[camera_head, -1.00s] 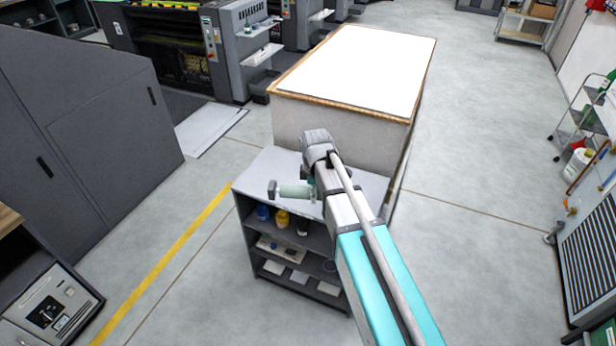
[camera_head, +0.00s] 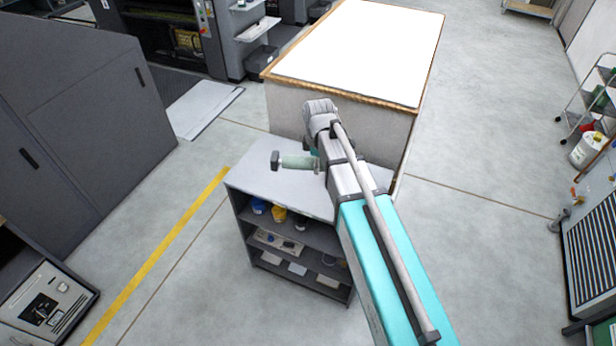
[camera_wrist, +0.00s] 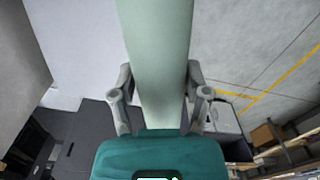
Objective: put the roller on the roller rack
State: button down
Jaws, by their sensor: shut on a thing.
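The roller is a pale green cylinder (camera_head: 297,162) with a dark block at its left end. In the head view it lies roughly level across the picture, over the grey top of a low shelf unit (camera_head: 258,183); it appears raised above that top. My gripper (camera_head: 318,163) is at the roller's right end, mostly hidden by my arm. In the wrist view the roller (camera_wrist: 157,50) runs up the middle of the picture between the two grey fingers of my gripper (camera_wrist: 160,100), which are closed on it. I cannot make out a roller rack.
The shelf unit holds a blue pot (camera_head: 259,206), a yellow pot (camera_head: 279,213) and other items. A large white-topped table (camera_head: 355,50) stands just behind it. A dark grey cabinet (camera_head: 85,130) is at left, a slatted unit (camera_head: 590,245) at right. Floor between is clear.

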jog(key=shift+a, duration=0.2)
jog(key=shift+d+f+b, duration=0.25)
jog(key=shift+f+b, duration=0.2)
jog(key=shift+b, duration=0.05)
jog(key=d+f+m+b, duration=0.3)
jog(key=d+f+b, duration=0.3)
jog(key=shift+w, duration=0.15)
jog(key=shift+f, duration=0.15)
jog(key=b, duration=0.9)
send_over(305, 190)
jog(key=f, duration=0.8)
jog(key=shift+s+d+f, duration=0.15)
jog(key=shift+s+d, duration=0.05)
jog(key=shift+d, duration=0.15)
jog(key=shift+w+a+f, duration=0.25)
jog(key=shift+a+f, duration=0.1)
